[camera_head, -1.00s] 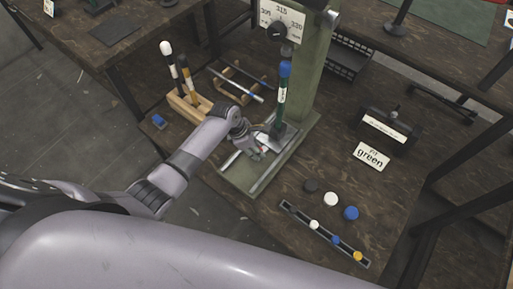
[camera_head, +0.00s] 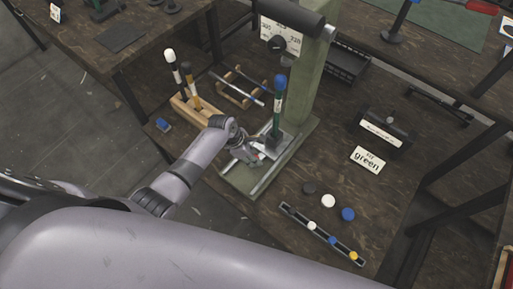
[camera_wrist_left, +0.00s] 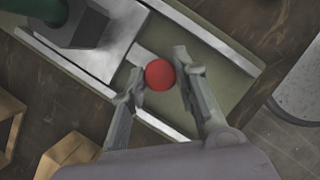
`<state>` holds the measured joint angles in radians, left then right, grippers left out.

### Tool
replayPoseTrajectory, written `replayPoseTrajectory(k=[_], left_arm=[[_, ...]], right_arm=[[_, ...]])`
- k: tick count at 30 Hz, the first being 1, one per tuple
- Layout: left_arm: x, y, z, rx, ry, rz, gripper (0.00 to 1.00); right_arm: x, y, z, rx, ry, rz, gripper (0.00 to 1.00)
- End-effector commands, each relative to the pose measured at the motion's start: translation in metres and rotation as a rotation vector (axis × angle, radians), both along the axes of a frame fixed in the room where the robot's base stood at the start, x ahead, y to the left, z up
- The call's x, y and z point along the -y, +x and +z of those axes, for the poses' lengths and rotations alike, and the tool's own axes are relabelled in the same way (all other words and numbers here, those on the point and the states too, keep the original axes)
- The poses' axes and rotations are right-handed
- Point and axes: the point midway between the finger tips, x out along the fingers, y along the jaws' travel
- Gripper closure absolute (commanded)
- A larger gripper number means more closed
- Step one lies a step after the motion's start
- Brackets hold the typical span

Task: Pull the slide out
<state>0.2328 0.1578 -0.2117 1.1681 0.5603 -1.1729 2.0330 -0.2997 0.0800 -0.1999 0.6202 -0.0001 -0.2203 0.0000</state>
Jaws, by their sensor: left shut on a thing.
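My left gripper (camera_head: 258,159) is at the front of the green press, shut on the slide's red knob (camera_wrist_left: 159,75). In the left wrist view, its two fingertips (camera_wrist_left: 160,82) sit either side of the round knob. The grey metal slide (camera_head: 265,147) lies between the rails of the press base (camera_head: 236,180). It also shows in the left wrist view (camera_wrist_left: 112,50), with a short bar toward the knob. A green upright tool with a blue top (camera_head: 278,107) stands on the slide. My right gripper is not in view.
A wooden block with upright tools (camera_head: 187,113) stands left of the press, near a wooden rack (camera_head: 240,95). Right are a "green" card (camera_head: 367,160) and a dark box (camera_head: 384,130). Coloured caps (camera_head: 328,201) and a narrow tray (camera_head: 320,236) lie in front.

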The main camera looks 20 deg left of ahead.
Motion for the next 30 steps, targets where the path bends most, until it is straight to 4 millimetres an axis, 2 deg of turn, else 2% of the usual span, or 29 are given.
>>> replayPoseTrajectory(k=[1,9,21,30], left_arm=[[-0.001,-0.010,0.010,-0.013,-0.003,0.002,1.00],[-0.014,-0.045,0.007,-0.011,-0.002,0.001,1.00],[-0.035,-0.104,0.003,-0.009,-0.002,0.001,1.00],[-0.045,-0.129,0.001,-0.005,-0.002,0.000,1.00]], right_arm=[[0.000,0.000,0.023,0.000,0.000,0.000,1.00],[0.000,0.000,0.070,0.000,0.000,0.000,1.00],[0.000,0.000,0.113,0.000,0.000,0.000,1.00],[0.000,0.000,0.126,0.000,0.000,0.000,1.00]])
